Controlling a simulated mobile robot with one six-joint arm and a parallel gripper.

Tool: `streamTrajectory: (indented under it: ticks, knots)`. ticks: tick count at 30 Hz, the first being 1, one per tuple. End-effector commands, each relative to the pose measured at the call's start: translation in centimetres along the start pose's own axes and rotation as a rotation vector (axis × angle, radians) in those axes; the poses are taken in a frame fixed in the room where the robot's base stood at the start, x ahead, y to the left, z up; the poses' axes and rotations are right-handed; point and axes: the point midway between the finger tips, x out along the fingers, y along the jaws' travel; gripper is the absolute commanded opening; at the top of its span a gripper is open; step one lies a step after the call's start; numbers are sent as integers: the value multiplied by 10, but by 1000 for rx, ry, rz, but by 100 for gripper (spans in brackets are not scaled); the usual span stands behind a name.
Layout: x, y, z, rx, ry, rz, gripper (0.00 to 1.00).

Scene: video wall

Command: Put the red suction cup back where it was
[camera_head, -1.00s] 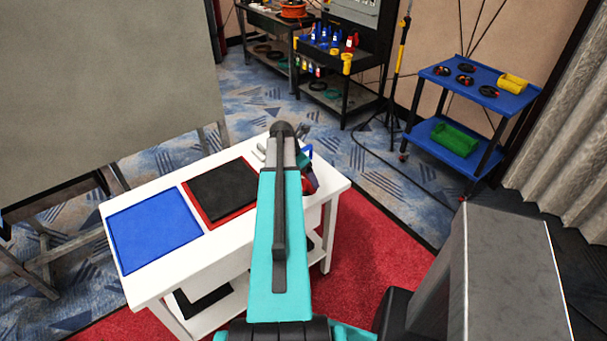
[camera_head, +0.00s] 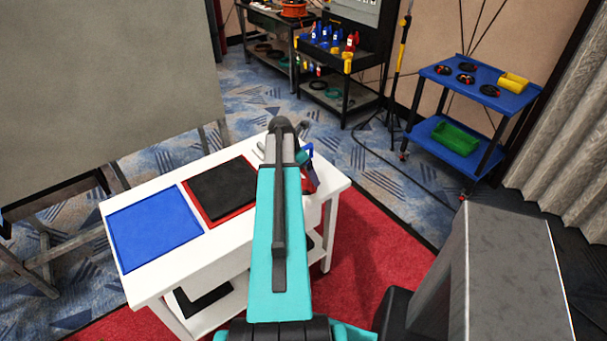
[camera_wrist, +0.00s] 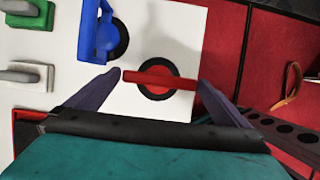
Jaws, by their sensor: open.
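The red suction cup (camera_wrist: 158,91), a red handle bar over a red disc with a black rim, stands on the white table (camera_wrist: 190,27). In the head view only part of the cup (camera_head: 309,184) shows beside my arm. My gripper (camera_wrist: 160,78) is open, with its two dark fingers on either side of the red handle. The left fingertip is close to the handle's left end; whether it touches I cannot tell. A blue suction cup (camera_wrist: 95,37) stands just beyond, to the upper left.
Grey-handled pieces, one with a green base (camera_wrist: 27,75), lie left on the table. A blue mat (camera_head: 153,228) and a black pad on red (camera_head: 222,190) lie farther left. A blue cart (camera_head: 480,85) stands back right. Red carpet borders the table.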

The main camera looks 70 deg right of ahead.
Motion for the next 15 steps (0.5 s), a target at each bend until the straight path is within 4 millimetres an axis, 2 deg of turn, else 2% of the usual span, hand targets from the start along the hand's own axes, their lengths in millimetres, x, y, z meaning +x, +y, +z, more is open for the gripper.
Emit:
streamTrajectory:
  ticks: [15]
  knots:
    - [-55, 0, -1, 0, -1, 2, 100]
